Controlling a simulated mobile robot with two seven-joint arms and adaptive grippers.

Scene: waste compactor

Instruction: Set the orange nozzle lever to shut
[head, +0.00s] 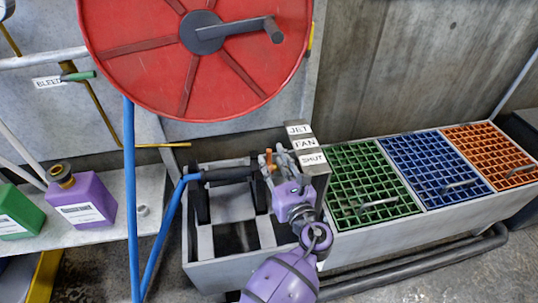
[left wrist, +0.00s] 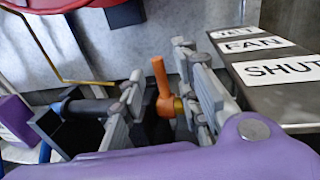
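The orange nozzle lever (head: 268,158) sticks up at the end of the black nozzle (head: 229,173), left of the label post. In the left wrist view the lever (left wrist: 162,88) stands nearly upright between the two grey fingers of my left gripper (left wrist: 163,95), with a visible gap on each side. My left gripper (head: 277,163) is open around the lever. The label post carries the JET (head: 299,129), FAN (head: 305,143) and SHUT (head: 312,159) labels. I cannot tell exactly which label the lever lines up with. My right gripper is not in view.
A red hose reel (head: 150,75) hangs above, with a blue hose (head: 160,245) running to the nozzle. Green (head: 352,165), blue (head: 425,160) and orange (head: 490,150) grates lie right. A purple jug (head: 88,205) stands left. The label post is close beside my gripper.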

